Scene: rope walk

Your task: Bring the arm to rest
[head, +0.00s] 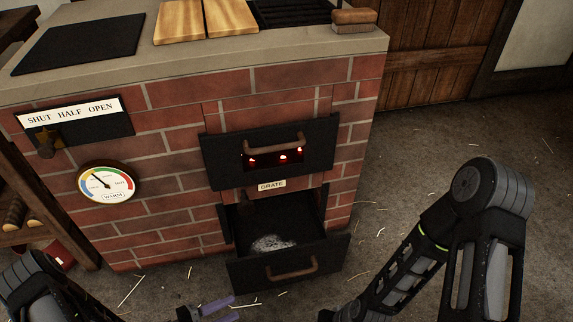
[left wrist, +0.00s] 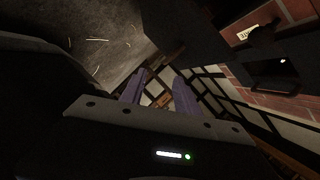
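My left gripper (head: 220,309) is at the bottom edge of the head view, in front of the brick stove and left of the pulled-out ash drawer. Its two purple fingers are apart with nothing between them. They also show apart in the left wrist view (left wrist: 161,92). My right arm (head: 420,240) comes in from the right and runs down to the bottom edge; its gripper is out of the picture.
The brick stove (head: 165,93) carries a fire door (head: 222,160) with red glow behind its slot. Below it the ash drawer (head: 325,257) stands out, with pale ash (head: 271,243) inside. A dial (head: 108,184) is at left. Straw-strewn floor (head: 450,130) lies open at right.

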